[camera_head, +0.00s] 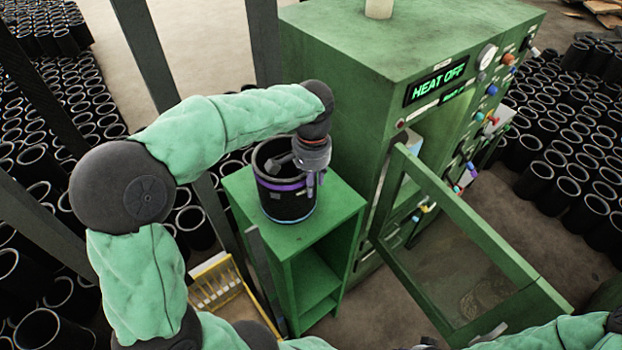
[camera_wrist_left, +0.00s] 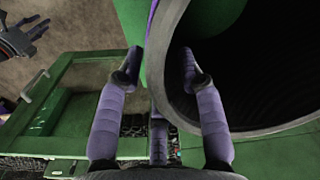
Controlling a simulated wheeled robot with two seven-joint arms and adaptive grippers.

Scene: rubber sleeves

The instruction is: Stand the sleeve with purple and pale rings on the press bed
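The dark sleeve (camera_head: 275,207) stands upright on a green stand, with a purple ring and paler marks round its outside. In the left wrist view its open mouth and thick wall (camera_wrist_left: 166,70) fill the upper right. My left gripper (camera_head: 309,178) is at the sleeve's right rim. In the left wrist view its fingers (camera_wrist_left: 162,66) are apart, one outside the wall and one inside the mouth, with the wall between them. The green press (camera_head: 365,85) stands right of the stand; its bed is mostly hidden. My right gripper (camera_wrist_left: 30,30) shows small at the wrist view's upper left; its opening is unclear.
The green stand (camera_head: 238,187) has open shelves below. The press's framed door (camera_head: 492,240) is swung open, jutting right and forward. The press display reads HEAT OFF (camera_head: 438,83). A yellow crate (camera_head: 212,283) is on the floor. Many black sleeves (camera_head: 560,165) crowd both sides.

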